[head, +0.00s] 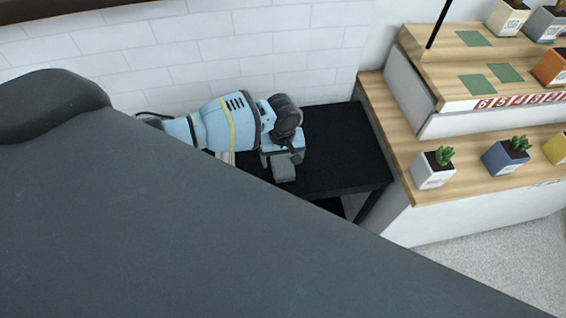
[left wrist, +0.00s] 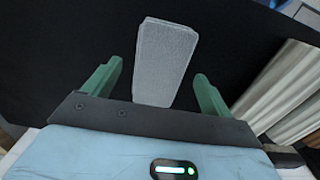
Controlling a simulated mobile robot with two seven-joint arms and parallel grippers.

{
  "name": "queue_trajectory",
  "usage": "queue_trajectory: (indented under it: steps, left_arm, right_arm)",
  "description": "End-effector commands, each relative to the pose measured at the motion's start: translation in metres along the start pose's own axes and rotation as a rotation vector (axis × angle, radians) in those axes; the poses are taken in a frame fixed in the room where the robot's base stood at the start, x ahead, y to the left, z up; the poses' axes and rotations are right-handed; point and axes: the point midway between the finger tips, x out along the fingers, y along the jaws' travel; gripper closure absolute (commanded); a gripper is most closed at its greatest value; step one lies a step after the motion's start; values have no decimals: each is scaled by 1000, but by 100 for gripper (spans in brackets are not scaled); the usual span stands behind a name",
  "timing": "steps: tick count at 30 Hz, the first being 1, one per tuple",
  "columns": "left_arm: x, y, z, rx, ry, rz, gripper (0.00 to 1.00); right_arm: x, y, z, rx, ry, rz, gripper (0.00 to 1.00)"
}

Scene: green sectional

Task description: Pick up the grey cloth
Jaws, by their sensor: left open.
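The grey cloth (left wrist: 165,60) is a folded, light grey oblong lying on the black table. In the left wrist view it lies between the two green fingers of my left gripper (left wrist: 158,74), with dark gaps on both sides, and reaches beyond the fingertips. My left gripper is open and points down at the cloth. In the head view the left gripper (head: 282,159) is over the black table (head: 345,150), and the cloth (head: 285,173) shows at its fingers. Whether the fingers touch the cloth cannot be told. My right gripper is not in view.
A white brick wall (head: 285,60) stands behind the table. To the right is a wooden stepped shelf (head: 395,125) with several small potted plants, such as a white pot (head: 433,174). A pale ridged object (left wrist: 285,90) is right of the gripper in the wrist view. The table's right part is clear.

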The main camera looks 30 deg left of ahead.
Motion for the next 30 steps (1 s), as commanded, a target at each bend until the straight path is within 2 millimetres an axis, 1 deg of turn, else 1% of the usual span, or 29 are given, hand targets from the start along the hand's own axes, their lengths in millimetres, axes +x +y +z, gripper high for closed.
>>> queue_trajectory:
  steps: [1,3,11,14,22,23,30]
  left_arm:
    - [9,-1,1,-1,-4,-3,15]
    - [13,0,1,-1,-3,-1,15]
    - [14,0,0,-1,0,0,15]
    - [14,0,0,-1,0,0,26]
    - [14,0,0,-1,0,0,61]
    - [14,0,0,-1,0,0,63]
    - [12,0,0,-1,0,1,63]
  right_arm:
    - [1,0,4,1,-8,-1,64]
    - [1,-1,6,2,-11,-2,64]
    - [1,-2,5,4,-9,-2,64]
    - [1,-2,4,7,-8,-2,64]
    - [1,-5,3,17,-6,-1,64]
    - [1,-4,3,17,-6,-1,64]
    - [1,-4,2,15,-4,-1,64]
